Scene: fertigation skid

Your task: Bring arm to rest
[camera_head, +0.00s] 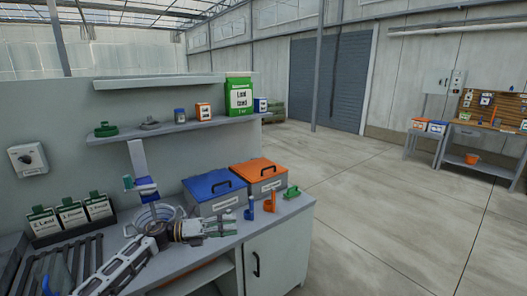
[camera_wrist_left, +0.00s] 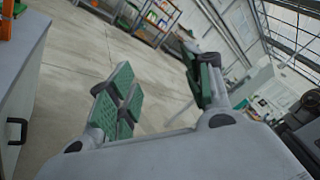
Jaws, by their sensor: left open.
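My left arm reaches in from the lower left of the head view, and its gripper (camera_head: 226,225) is over the front part of the bench top (camera_head: 290,213). In the left wrist view the green-padded fingers (camera_wrist_left: 160,98) of this gripper stand wide apart with nothing between them. Behind them the wrist view shows floor and distant shelving. A round, clear-sided vessel (camera_head: 150,216) stands beside the arm, partly hidden by it. My right gripper shows in neither view.
A blue-lidded box (camera_head: 213,186) and an orange-lidded box (camera_head: 258,174) stand behind the gripper. Small blue (camera_head: 249,208), orange (camera_head: 271,201) and green (camera_head: 292,191) parts stand to its right. A shelf (camera_head: 180,128) hangs above. The floor (camera_head: 400,200) at right is clear.

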